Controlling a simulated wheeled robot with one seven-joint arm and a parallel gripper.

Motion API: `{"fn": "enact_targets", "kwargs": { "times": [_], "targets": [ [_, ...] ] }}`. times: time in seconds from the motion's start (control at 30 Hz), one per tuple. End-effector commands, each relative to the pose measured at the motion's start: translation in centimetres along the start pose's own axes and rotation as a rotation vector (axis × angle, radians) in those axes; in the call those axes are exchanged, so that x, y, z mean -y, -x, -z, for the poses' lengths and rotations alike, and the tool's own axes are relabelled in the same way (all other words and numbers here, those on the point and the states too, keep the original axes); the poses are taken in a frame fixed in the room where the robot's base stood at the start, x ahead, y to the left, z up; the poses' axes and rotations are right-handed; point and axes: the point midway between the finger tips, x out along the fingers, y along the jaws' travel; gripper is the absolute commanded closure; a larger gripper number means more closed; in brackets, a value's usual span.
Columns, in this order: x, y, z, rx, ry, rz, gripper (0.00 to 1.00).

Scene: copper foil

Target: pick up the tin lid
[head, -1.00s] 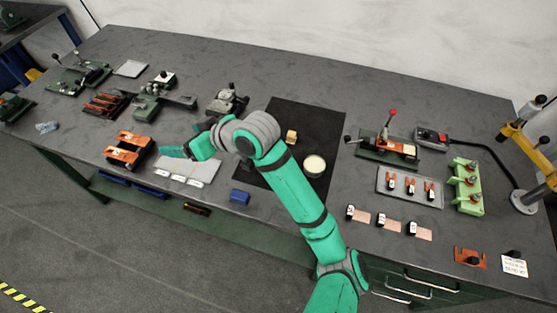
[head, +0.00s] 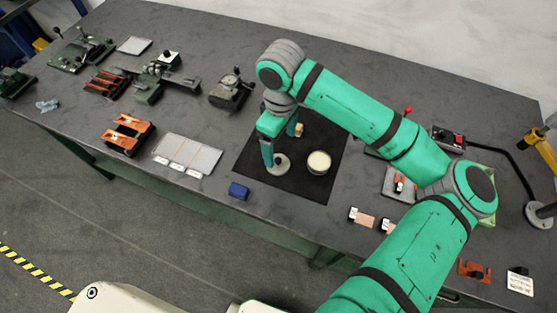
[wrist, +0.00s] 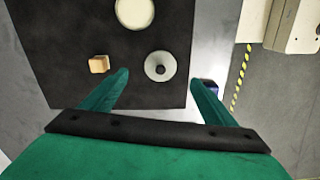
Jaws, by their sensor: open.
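The tin lid is a grey disc with a small dark knob, lying on the black mat (head: 308,190). I see the lid (head: 282,166) in the head view, partly behind a finger, and whole in the wrist view (wrist: 160,66). My gripper (wrist: 158,78) is open and empty, pointing down, with its fingertips to either side of the lid in the wrist picture. In the head view my gripper (head: 279,145) is over the mat by the lid. Whether a finger touches the lid I cannot tell. An open round tin with a cream inside (head: 319,162) stands beside the lid.
A small wooden block (wrist: 98,64) lies on the mat, outside the left finger in the wrist view. A blue block (head: 238,191) sits off the mat's near-left edge. A grey panel with cards (head: 188,153) lies farther left. The mat's near part is clear.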

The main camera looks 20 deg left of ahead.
Motion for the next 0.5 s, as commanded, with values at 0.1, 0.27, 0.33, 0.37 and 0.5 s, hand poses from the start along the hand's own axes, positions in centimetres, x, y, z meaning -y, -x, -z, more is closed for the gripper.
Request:
{"fn": "enact_targets", "kwargs": {
  "times": [0.1,0.27,0.33,0.37,0.5],
  "targets": [
    [0.0,-1.9,0.0,-0.001,-0.001,0.002,0.20],
    [0.0,-3.4,0.1,-0.002,-0.002,0.000,0.20],
    [0.0,-3.8,0.1,-0.003,-0.001,0.000,0.20],
    [0.0,-3.9,0.1,-0.003,-0.001,0.000,0.20],
    [0.1,-5.4,0.3,-0.002,0.001,0.000,0.20]
  ]
}}
